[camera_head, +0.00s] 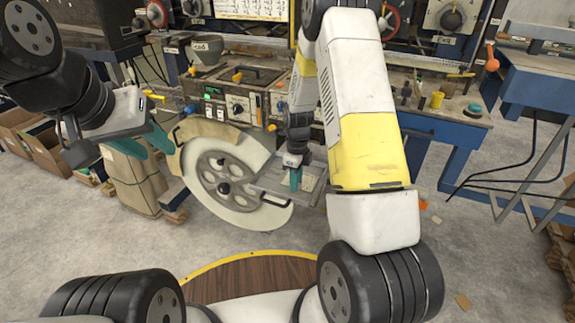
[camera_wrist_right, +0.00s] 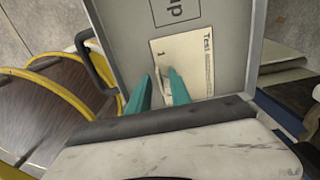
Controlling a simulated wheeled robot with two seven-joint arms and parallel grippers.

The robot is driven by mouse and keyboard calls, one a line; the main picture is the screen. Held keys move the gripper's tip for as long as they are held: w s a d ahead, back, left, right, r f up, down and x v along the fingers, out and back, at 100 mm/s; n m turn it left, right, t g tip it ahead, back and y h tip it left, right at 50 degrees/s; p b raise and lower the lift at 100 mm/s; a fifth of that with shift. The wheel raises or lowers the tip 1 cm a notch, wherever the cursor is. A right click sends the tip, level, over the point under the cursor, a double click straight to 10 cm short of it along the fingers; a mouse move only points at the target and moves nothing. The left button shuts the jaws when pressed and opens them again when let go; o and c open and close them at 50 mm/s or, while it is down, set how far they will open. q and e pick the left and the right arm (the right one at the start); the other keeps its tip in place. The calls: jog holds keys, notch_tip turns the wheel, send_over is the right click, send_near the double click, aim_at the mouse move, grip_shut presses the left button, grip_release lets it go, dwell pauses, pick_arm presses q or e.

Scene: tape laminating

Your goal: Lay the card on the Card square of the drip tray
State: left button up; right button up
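The drip tray (camera_head: 268,180) is a grey panel with a handle, in front of the bench in the head view. Its grey surface (camera_wrist_right: 225,75) fills the middle of the right wrist view, with a partly cut-off printed label at the top. The cream card (camera_wrist_right: 190,55), printed "Test" and "1", appears to lie on the tray. My right gripper (camera_head: 296,180) is above the tray. In the wrist view its teal fingers (camera_wrist_right: 160,77) stand apart over the card's near-left part, hiding some of it. My left gripper (camera_head: 148,150) is open and empty at the left, away from the tray.
A large pale wheel (camera_head: 245,150) stands just left of the tray. The bench (camera_head: 230,95) with controls and a grey funnel is behind. A wrapped package (camera_head: 135,185) and cardboard boxes (camera_head: 45,145) are at the left. A blue table (camera_head: 540,85) is at the right.

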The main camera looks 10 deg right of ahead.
jog(key=s+r+n+t+y, duration=0.1)
jog(key=s+r+n, duration=0.15)
jog(key=r, duration=0.85)
jog(key=s+r+n, duration=0.2)
jog(key=r+n, duration=0.1)
jog(key=r, duration=0.7)
jog(key=s+a+r+n+t, duration=0.1)
jog(key=s+r+n+t, duration=0.1)
jog(key=s+r+n, duration=0.4)
jog(key=s+a+r+n+t+y, duration=0.1)
jog(key=s+r+n+t, duration=0.2)
jog(key=s+r+n, duration=0.4)
jog(key=s+n, duration=0.6)
jog(key=n, duration=0.1)
jog(key=shift+s, duration=0.4)
jog(key=shift+a, duration=0.1)
